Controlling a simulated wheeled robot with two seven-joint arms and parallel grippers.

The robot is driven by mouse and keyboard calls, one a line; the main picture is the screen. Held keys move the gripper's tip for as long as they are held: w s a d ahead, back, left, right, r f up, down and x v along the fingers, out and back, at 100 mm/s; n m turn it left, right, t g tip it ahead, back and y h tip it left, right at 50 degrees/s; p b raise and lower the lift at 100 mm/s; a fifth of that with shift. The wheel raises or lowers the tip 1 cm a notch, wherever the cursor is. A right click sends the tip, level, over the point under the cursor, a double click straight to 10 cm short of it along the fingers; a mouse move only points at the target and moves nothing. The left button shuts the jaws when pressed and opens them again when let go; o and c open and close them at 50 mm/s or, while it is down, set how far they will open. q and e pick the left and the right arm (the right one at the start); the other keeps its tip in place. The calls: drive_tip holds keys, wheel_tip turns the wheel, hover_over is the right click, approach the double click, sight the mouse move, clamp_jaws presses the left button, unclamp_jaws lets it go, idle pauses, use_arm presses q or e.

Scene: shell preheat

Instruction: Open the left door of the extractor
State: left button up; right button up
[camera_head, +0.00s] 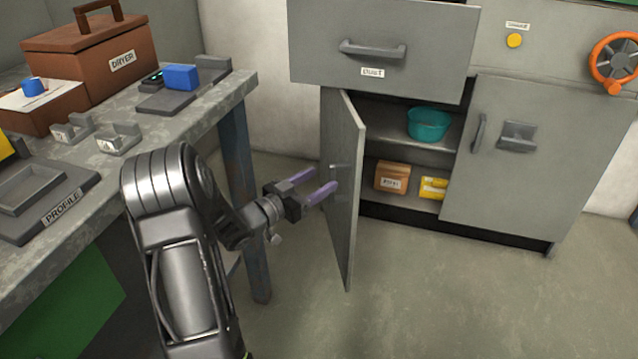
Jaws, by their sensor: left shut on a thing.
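The left door (347,215) of the grey extractor cabinet stands swung out toward me, well open. Its handle (336,168) is on the outer face, which faces left. My left gripper (319,184) comes in from the left, its purple fingers at that handle and shut on it; the exact contact is small and partly hidden. The opened compartment shows a teal bowl (429,124) on the upper shelf. A brown box (392,178) and a yellow box (433,187) are on the lower level. My right gripper is not in view.
The right door (515,160) is shut. A drawer labelled DUST (330,30) is above the opening. A workbench (225,98) with a brown dryer case (90,50) stands at left, its leg (245,190) beside my arm. The floor (430,300) in front of the cabinet is clear.

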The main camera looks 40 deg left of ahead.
use_arm(q)
drive_tip(key=shift+a+r, duration=0.15)
drive_tip(key=shift+a, duration=0.2)
wheel_tip(320, 180, up, 10)
drive_tip(key=p, duration=0.4)
drive_tip(key=shift+d+p, duration=0.25)
drive_tip(key=shift+p, duration=0.1)
drive_tip(key=shift+d+f, duration=0.1)
drive_tip(key=shift+f, duration=0.1)
